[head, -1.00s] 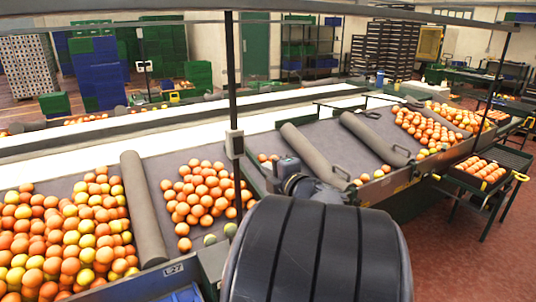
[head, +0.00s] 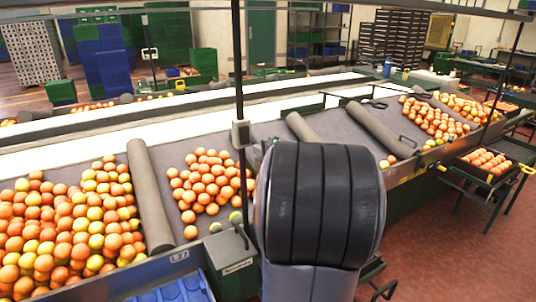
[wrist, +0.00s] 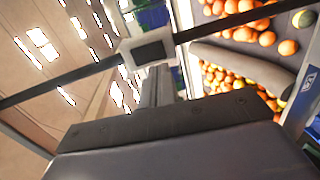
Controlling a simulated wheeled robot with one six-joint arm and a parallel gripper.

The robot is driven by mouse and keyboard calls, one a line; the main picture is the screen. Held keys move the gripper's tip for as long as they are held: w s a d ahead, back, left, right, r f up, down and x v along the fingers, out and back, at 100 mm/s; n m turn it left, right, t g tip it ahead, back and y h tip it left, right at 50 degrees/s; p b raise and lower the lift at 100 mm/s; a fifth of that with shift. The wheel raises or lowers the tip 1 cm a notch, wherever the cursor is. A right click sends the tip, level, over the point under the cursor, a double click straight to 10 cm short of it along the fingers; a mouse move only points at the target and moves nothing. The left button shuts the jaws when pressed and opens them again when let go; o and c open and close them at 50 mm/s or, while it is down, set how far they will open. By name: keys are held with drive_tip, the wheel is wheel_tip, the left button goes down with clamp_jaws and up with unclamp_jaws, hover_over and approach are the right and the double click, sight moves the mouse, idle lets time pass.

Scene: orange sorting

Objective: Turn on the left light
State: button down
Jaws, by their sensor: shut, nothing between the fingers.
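A small grey switch box (head: 241,133) is fixed on the dark upright pole left of my arm in the head view. In the wrist view the box (wrist: 148,50) shows as a pale frame with a dark square face, on a bar running slantwise across the picture. My gripper (wrist: 160,72) is shut and empty, its fingers pointing up at the box. The fingertips appear just below the box; I cannot tell whether they touch it. In the head view my own dark arm hides the gripper. No lit lamp can be made out on the box.
Sloping grey conveyor tables carry piles of oranges (head: 70,225) left of the pole and more oranges (head: 432,118) at right. A grey roller (head: 150,195) separates two piles. Red floor (head: 470,250) is open at right.

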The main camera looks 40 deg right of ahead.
sight(246, 142)
drive_tip(key=p+x, duration=0.1)
drive_tip(key=x, duration=0.5)
drive_tip(key=shift+f, duration=0.1)
